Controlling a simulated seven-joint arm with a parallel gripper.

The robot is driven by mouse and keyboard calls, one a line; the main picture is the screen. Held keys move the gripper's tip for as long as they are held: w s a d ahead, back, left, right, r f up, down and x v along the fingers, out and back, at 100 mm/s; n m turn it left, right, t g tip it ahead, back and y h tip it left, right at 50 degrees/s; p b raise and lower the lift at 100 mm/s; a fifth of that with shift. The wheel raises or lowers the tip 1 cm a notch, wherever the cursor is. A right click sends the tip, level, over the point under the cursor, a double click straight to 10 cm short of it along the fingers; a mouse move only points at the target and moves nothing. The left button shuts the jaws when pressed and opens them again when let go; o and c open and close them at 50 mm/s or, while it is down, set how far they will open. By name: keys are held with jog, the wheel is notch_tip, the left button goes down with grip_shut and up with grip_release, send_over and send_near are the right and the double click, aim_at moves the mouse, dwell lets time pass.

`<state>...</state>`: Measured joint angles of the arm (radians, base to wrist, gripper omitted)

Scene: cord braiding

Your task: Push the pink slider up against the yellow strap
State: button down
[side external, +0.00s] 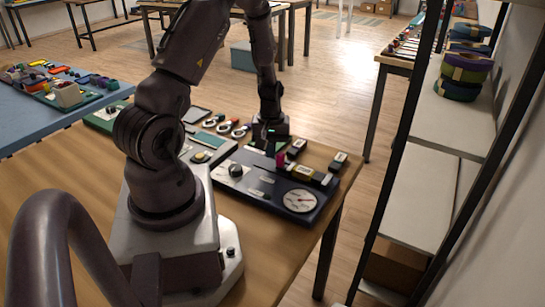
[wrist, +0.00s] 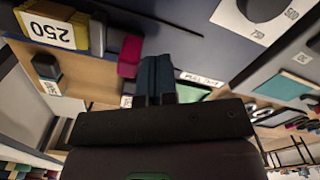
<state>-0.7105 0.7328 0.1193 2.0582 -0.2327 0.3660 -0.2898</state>
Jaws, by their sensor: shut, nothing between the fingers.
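The pink slider (side external: 281,158) stands upright on the dark board in the side external view, just below my gripper (side external: 270,141). In the wrist view the pink slider (wrist: 130,55) is just left of my gripper's fingertips (wrist: 155,75). The fingers are together, with nothing visible between them. A yellow band, which looks like the yellow strap (wrist: 45,30), carries a label reading 250 at the upper left. I cannot tell whether fingers and slider touch.
The dark board (side external: 240,186) holds a round white dial (side external: 300,200) and a dark knob (side external: 235,170). Several small labelled blocks stand along its far right side. A shelf rack (side external: 440,110) stands at the right.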

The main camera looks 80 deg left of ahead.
jog(key=shift+s+a, duration=0.2)
jog(key=shift+r, duration=0.25)
notch_tip(320, 180, up, 11)
jog(key=shift+f, duration=0.2)
dwell(0.5)
jog(key=s+d+r+m+t, duration=0.2)
jog(key=d+r+m, duration=0.5)
jog(key=d, duration=0.6)
jog(key=s+d+r+m+t, duration=0.2)
jog(key=d+r+m+t, duration=0.1)
jog(key=d+r+m, duration=0.5)
jog(key=d+r, duration=0.3)
jog(key=d, duration=0.1)
jog(key=shift+d+r+t, duration=0.3)
jog(key=shift+d+r, duration=0.05)
jog(key=shift+d, duration=0.05)
